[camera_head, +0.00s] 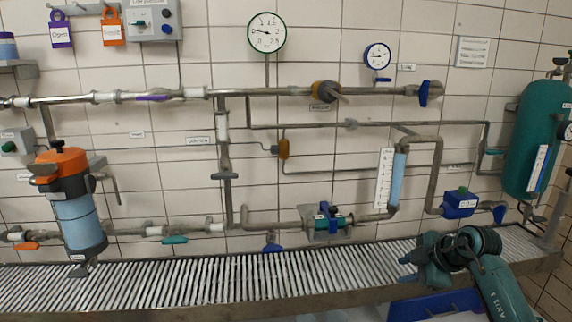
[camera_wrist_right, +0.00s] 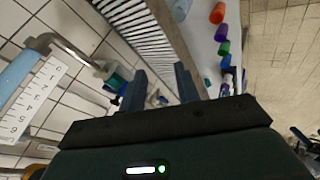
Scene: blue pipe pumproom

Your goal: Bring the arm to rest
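My right arm (camera_head: 495,285) is teal and comes in from the lower right in the head view. My right gripper (camera_head: 406,268) is over the right part of the slatted grating, with its fingers toward the left. In the right wrist view my right gripper (camera_wrist_right: 160,84) shows two dark fingers apart, with nothing held between them. My left arm and left gripper are not in view.
The slatted grating (camera_head: 190,285) runs along the wall under the pipes. A blue flow meter (camera_head: 398,178), a blue box-shaped device (camera_head: 459,203) and a green tank (camera_head: 537,140) stand near my right arm. Several coloured cups (camera_wrist_right: 221,32) show in the wrist view.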

